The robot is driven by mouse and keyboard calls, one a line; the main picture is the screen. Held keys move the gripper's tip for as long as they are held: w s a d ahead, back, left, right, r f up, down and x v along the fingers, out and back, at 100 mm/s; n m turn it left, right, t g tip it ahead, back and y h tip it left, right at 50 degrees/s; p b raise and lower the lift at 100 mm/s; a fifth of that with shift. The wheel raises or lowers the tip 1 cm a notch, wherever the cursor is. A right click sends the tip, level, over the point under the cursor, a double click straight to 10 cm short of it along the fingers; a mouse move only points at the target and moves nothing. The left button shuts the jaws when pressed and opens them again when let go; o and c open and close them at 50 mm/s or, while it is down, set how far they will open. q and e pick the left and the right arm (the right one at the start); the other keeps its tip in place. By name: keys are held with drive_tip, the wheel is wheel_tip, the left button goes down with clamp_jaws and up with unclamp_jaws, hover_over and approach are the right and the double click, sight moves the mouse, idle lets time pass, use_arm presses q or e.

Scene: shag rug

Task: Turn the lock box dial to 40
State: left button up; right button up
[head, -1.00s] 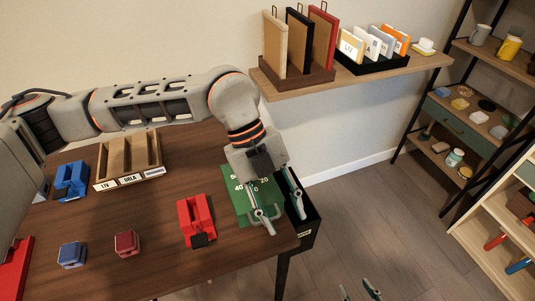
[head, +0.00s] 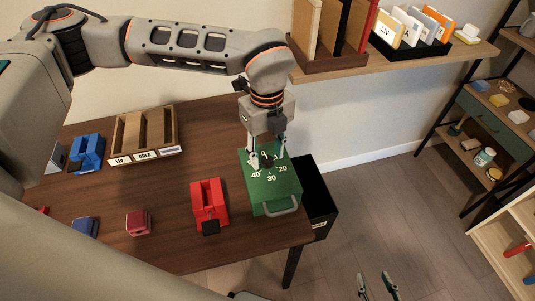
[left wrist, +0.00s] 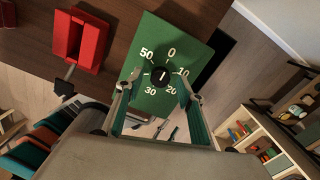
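The green lock box (head: 272,190) sits at the right end of the table. Its white numbers and round black dial (left wrist: 161,77) are on its top face. The dial's white mark is too small to read surely; 40 is covered by a finger in the left wrist view. My left gripper (head: 268,154) is above the box with its fingers apart, one on each side of the dial. In the left wrist view (left wrist: 158,86) the fingers look clear of the knob. My right gripper (head: 377,288) is open and empty at the bottom edge, away from the table.
A red device (head: 209,201) stands just left of the box. A wooden tray (head: 172,116), blue pieces and a dark red block (head: 138,222) are further left. A black bin (head: 321,194) stands beside the table. A wall shelf (head: 310,75) with folders hangs behind.

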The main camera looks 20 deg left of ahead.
use_arm(q)
drive_tip(key=shift+f, duration=0.5)
drive_tip(key=shift+c, duration=0.3)
clamp_jaws()
drive_tip(key=shift+r+m, duration=0.1)
drive_tip(key=shift+m, duration=0.3)
